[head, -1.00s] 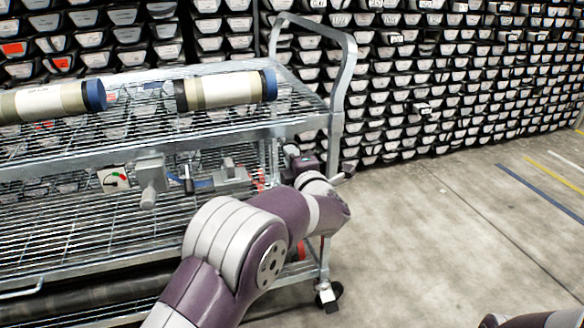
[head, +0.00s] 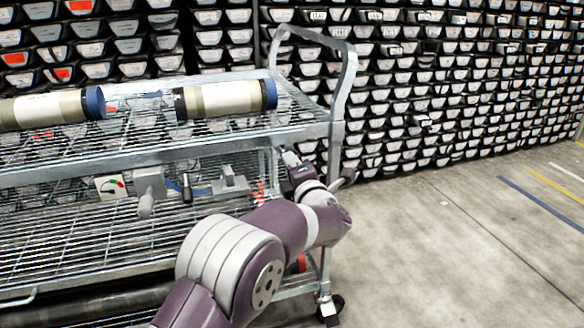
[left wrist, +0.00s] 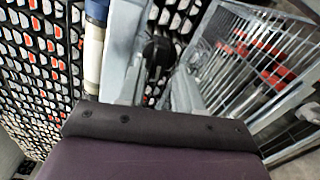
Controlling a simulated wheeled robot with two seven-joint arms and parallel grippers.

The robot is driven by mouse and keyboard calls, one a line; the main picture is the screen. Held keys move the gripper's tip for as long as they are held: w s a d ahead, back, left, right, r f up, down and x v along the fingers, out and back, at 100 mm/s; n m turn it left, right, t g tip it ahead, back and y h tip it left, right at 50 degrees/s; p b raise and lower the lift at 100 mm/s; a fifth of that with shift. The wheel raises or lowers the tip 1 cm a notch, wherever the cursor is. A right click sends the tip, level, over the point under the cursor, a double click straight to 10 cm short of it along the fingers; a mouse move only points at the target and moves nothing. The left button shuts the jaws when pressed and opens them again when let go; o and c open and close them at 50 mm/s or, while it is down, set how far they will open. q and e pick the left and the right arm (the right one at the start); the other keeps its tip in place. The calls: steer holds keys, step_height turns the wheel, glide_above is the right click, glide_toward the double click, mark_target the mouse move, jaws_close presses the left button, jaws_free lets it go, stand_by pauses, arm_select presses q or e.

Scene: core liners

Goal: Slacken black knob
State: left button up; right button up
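My left arm reaches in from the bottom of the head view, and its gripper (head: 291,160) is at the right end of the wire-shelf cart (head: 240,135), by the upright under the top shelf. A small black upright grip (head: 187,188) shows between grey fittings in the head view. My right gripper is out of view.
Two core tubes with blue ends (head: 228,98) lie on the top shelf. A grey lever valve (head: 148,185) and a dial card (head: 111,187) are below it. Racks of core trays (head: 440,90) fill the back. The concrete floor (head: 450,250) at right is clear.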

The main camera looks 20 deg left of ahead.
arm_select(q)
steer(key=shift+r, duration=0.1)
steer(key=p+v, duration=0.3)
steer(key=v, duration=0.9)
steer(key=shift+s+d+p, duration=0.2)
steer(key=shift+s+p, duration=0.05)
steer(key=shift+p, duration=0.15)
